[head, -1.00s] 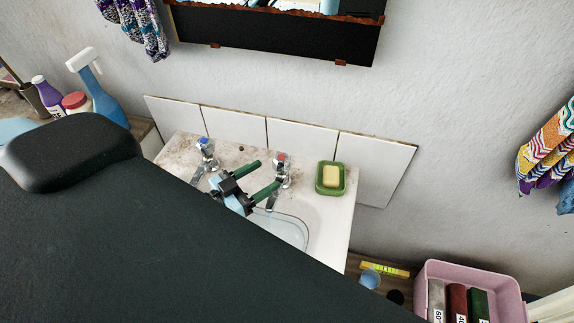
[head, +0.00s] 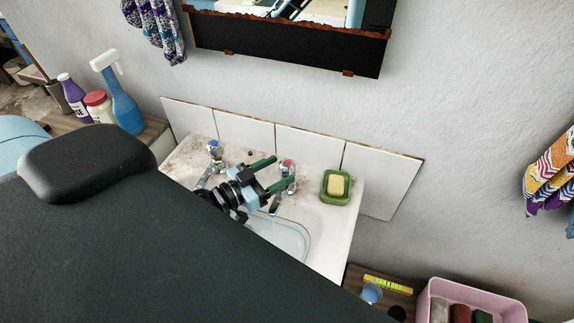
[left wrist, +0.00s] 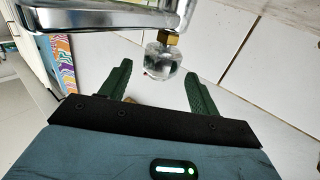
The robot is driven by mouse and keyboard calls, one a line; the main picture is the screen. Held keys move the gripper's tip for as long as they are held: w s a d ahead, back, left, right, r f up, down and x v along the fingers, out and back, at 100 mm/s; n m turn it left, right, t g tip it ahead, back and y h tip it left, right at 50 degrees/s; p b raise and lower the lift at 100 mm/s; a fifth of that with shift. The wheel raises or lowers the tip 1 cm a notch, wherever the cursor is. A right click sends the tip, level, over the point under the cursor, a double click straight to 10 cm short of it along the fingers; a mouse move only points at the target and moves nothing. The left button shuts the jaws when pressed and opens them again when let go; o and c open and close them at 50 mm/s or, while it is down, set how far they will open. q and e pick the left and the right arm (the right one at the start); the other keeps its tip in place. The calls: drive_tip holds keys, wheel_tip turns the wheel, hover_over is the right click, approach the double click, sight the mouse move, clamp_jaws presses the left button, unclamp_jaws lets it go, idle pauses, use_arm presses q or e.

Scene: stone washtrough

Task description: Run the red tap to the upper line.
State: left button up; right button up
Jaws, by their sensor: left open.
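The red tap (head: 287,168) stands at the back of the white basin (head: 325,230), with a red mark on its clear knob. My left gripper (head: 284,170) is open, its green fingers reaching to the tap's knob. In the left wrist view the clear knob (left wrist: 161,61), with a brass collar and chrome body, shows between and just beyond the fingertips (left wrist: 159,70). I cannot tell whether they touch it. The blue-marked tap (head: 214,150) stands to the left. A curved edge shows in the bowl; I cannot make out the upper line or any water. My right gripper is not in view.
A green soap dish (head: 324,193) with yellow soap sits right of the red tap. White tiles (head: 309,158) back the basin. A blue spray bottle (head: 122,104) stands left, a pink crate (head: 490,298) lower right. My dark body hides much of the lower left.

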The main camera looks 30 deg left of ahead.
sight(280, 170)
use_arm(q)
drive_tip(key=shift+x, duration=1.9)
